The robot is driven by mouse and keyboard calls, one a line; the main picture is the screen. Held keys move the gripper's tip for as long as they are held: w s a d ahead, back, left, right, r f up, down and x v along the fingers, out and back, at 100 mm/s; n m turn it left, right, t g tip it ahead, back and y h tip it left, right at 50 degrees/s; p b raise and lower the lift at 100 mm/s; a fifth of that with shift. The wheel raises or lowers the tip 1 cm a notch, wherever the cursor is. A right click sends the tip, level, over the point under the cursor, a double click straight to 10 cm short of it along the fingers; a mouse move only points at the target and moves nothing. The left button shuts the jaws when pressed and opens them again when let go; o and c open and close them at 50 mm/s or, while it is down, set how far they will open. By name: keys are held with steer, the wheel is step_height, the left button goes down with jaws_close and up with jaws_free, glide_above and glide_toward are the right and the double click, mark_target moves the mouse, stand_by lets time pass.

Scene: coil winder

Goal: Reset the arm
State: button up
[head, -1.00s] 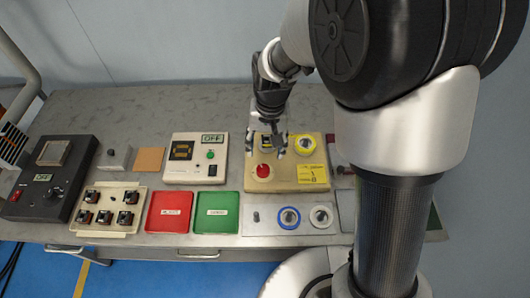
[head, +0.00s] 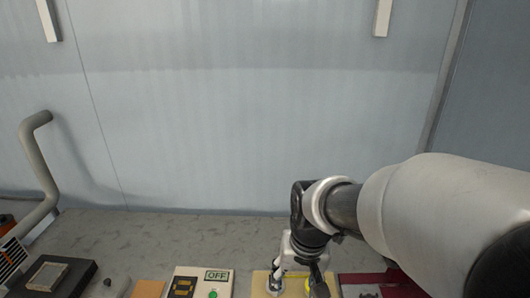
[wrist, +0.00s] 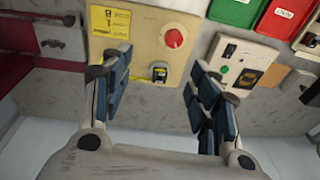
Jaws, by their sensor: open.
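My gripper (wrist: 158,95) is open, with its two dark-padded fingers spread apart and nothing seen between them. That part shows in the gap between the fingers, apart from both. In the head view my arm reaches in from the right and my wrist (head: 310,220) points down over the beige base (head: 262,285); the fingertips are cut off below.
The box with an OFF display (head: 203,282) stands left of the base; it also shows in the wrist view (wrist: 240,62). A dark device (head: 50,278) is farther left. Red (wrist: 285,18) and green (wrist: 236,10) trays lie nearby. The bench's back strip (head: 160,230) is clear before the wall.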

steer(key=s+d+r+t, duration=0.1)
steer(key=s+d+r, duration=0.2)
steer(key=s, duration=0.4)
steer(key=s+d+r+t, duration=0.2)
steer(key=s+d+r, duration=0.2)
steer(key=s, duration=0.4)
steer(key=shift+s+d+r+n+h, duration=0.25)
steer(key=shift+r+n+h, duration=0.15)
steer(key=shift+r, duration=0.3)
steer(key=shift+w, duration=0.1)
stand_by(0.5)
